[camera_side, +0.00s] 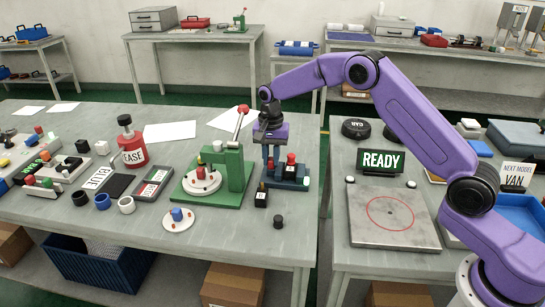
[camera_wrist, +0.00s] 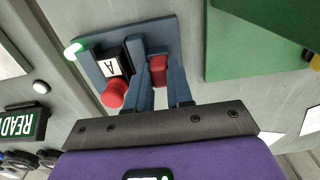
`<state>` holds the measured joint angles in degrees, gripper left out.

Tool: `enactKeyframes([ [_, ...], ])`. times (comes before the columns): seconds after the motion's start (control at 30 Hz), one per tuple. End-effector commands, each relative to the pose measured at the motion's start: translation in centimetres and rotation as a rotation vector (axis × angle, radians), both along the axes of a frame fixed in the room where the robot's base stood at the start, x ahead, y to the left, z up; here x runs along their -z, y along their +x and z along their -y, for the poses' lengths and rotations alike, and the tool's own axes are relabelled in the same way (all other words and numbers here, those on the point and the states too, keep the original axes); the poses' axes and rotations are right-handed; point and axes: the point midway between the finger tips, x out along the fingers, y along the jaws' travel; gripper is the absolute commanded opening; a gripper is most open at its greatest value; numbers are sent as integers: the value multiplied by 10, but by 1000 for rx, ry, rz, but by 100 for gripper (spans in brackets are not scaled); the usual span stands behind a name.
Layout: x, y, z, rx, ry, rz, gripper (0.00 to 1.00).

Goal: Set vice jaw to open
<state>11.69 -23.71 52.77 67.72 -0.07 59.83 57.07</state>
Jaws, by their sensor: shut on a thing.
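The vice is a dark blue fixture (camera_side: 298,184) on the bench, right of the green press, with its base (camera_wrist: 147,32) also in the wrist view. A black block marked A and a red knob (camera_side: 291,158) stand on it; the wrist view shows the block (camera_wrist: 112,67) and the knob (camera_wrist: 113,95). My gripper (camera_side: 269,163) is lowered over the vice's left side. In the wrist view its fingers (camera_wrist: 158,80) are shut on a small red handle (camera_wrist: 158,68) of the vice. The fingers hide part of the jaw, so its position is unclear.
The green press (camera_side: 235,170) with its raised red-tipped lever stands close left of my gripper. A small black block (camera_side: 261,196) and a black cylinder (camera_side: 278,222) stand in front. A READY sign (camera_side: 380,161) and grey plate (camera_side: 392,235) are on the right bench.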

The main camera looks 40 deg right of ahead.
Motion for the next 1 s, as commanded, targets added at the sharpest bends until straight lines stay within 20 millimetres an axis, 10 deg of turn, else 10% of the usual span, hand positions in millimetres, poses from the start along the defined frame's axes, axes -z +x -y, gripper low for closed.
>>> enactKeyframes([
  [0.37,-1,8,-8,-1,6,14,0],
  [0.4,-1,8,-8,-1,6,14,31],
  [0.47,-1,7,-8,-1,6,13,47],
  [1.0,-27,7,-7,-1,4,12,47],
])
